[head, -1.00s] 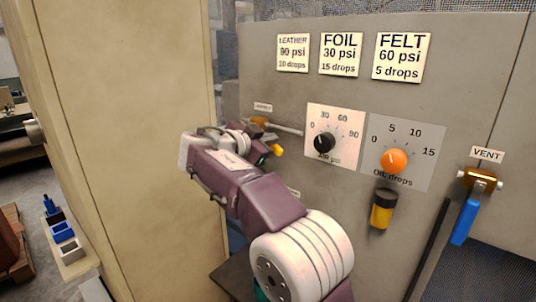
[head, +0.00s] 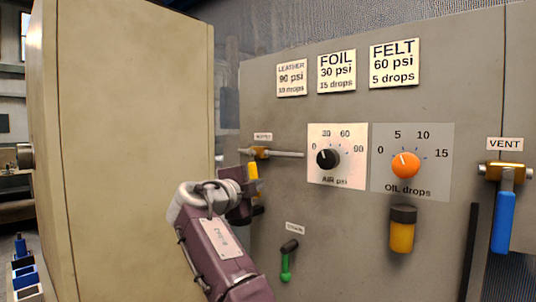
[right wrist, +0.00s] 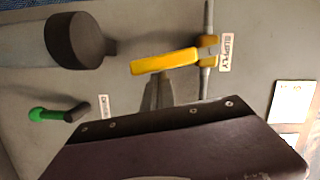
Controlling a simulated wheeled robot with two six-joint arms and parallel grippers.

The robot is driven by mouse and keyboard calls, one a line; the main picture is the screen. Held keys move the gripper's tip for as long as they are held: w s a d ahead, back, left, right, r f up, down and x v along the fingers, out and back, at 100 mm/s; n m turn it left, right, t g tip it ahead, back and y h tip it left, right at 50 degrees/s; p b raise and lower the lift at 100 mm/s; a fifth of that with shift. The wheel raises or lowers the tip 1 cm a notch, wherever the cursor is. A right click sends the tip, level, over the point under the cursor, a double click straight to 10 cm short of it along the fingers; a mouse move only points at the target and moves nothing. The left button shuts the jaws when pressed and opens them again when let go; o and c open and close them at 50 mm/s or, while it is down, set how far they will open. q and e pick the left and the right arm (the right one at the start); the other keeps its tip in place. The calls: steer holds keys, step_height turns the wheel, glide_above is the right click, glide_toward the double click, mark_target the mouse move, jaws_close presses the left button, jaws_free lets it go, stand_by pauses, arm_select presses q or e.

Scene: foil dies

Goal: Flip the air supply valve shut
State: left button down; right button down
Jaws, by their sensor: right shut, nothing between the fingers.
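The supply valve has a brass body (head: 260,153) on a horizontal grey pipe, under a small label, on the grey panel. Its yellow handle (head: 253,178) hangs down, roughly square to the pipe. In the right wrist view the yellow handle (right wrist: 165,62) also stands across the pipe, beside the SUPPLY label (right wrist: 227,52). My right gripper (right wrist: 158,92) is shut and empty, its tip just off the handle; whether they touch cannot be told. In the head view, the right wrist sits just below and left of the handle and its fingers are mostly hidden. My left gripper is out of view.
Right of the valve are a black air knob (head: 327,159) and an orange oil knob (head: 405,166), with a yellow oil cup (head: 402,230) below. A green drain lever (head: 286,266) hangs lower. A blue vent handle (head: 503,222) is far right. A beige cabinet (head: 140,150) stands left.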

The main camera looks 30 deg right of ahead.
steer(key=shift+w+a+f, duration=0.2)
steer(key=shift+w, duration=0.2)
steer(key=shift+w+a+f, duration=0.15)
steer(key=shift+w+f, duration=0.05)
steer(key=shift+w, duration=0.2)
